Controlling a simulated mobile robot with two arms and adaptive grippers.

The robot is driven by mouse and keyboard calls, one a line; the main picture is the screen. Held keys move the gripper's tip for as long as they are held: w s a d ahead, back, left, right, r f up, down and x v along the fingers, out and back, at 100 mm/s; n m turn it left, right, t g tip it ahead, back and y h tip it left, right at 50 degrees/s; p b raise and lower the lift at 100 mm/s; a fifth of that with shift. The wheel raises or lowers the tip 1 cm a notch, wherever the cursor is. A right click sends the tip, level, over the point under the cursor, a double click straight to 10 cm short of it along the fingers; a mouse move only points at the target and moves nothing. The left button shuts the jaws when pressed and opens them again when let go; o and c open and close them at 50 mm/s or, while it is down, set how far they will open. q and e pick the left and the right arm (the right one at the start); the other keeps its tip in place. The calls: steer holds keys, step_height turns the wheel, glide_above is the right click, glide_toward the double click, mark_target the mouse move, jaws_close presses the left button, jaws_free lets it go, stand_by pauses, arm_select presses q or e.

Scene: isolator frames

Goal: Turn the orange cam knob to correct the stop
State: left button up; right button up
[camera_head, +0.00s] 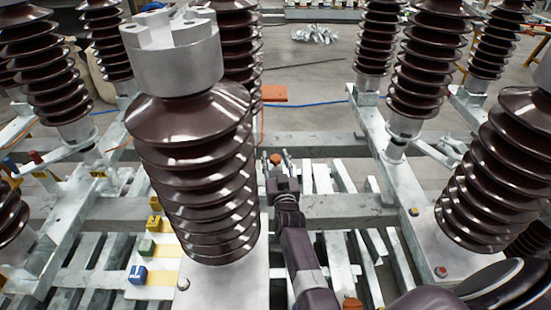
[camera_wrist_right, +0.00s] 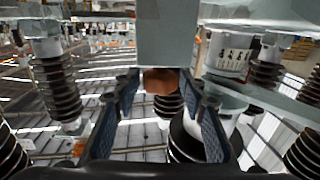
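The orange cam knob (camera_head: 275,158) shows in the head view at the tip of my right gripper (camera_head: 279,168), below a steel beam. In the right wrist view the knob (camera_wrist_right: 160,81) is a brown-orange block under a pale grey metal block (camera_wrist_right: 165,35). It sits between the two dark fingers of my right gripper (camera_wrist_right: 160,92), towards their tips. The fingers are apart, with a gap showing on both sides of the knob. Whether a finger touches it I cannot tell. My left gripper is not in view.
A large brown ribbed insulator (camera_head: 195,150) stands left of my right arm; another (camera_head: 500,165) stands at the right. A second orange knob (camera_head: 352,303) is at the bottom edge. Yellow, green and blue blocks (camera_head: 146,248) sit on a plate at the left. Steel beams surround the arm.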

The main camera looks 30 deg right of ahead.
steer(key=shift+o, duration=0.3)
steer(key=shift+d+y, duration=0.1)
steer(key=shift+y, duration=0.2)
steer(key=shift+n+y, duration=0.4)
steer(key=shift+n, duration=0.2)
steer(key=shift+n+t+y+b, duration=0.4)
steer(key=shift+n+y, duration=0.1)
steer(key=shift+y, duration=0.4)
